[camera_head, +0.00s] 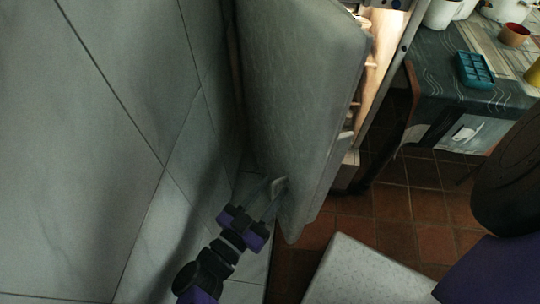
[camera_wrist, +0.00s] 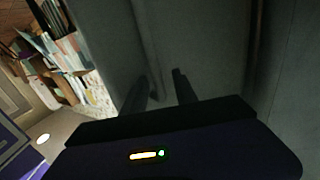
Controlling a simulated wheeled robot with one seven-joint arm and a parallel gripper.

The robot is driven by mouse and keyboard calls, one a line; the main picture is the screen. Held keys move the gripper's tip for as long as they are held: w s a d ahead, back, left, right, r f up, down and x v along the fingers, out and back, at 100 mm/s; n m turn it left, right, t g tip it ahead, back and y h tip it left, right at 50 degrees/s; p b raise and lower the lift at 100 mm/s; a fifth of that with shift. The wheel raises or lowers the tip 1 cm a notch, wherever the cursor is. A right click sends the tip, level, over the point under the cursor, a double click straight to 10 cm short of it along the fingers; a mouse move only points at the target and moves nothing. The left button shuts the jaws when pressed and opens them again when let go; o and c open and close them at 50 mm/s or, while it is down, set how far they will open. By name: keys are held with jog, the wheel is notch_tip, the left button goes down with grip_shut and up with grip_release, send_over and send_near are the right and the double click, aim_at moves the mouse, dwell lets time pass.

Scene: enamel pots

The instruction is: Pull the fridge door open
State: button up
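The fridge door (camera_head: 300,90) is a grey-green panel standing swung open, with the lit inside of the fridge (camera_head: 383,38) showing past its edge. A small pale handle (camera_head: 279,185) sits low on the door's outer face. My gripper (camera_head: 274,187) is at this handle, with its two fingers reaching toward the door on either side of it. In the wrist view, the fingers (camera_wrist: 165,78) stand apart before the dark door surface.
A grey tiled wall (camera_head: 90,130) stands close on the left, leaving a narrow gap beside my arm. At right is a table (camera_head: 425,65) with a teal tray (camera_head: 475,70), a small red-brown bowl (camera_head: 514,34) and white pots. Red floor tiles (camera_head: 395,205) show between.

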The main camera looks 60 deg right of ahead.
jog(key=p, duration=0.4)
send_near(286, 135)
jog(key=d, duration=0.4)
jog(key=shift+s+d+r, duration=0.1)
jog(key=shift+s+d, duration=0.2)
jog(key=shift+c, duration=0.2)
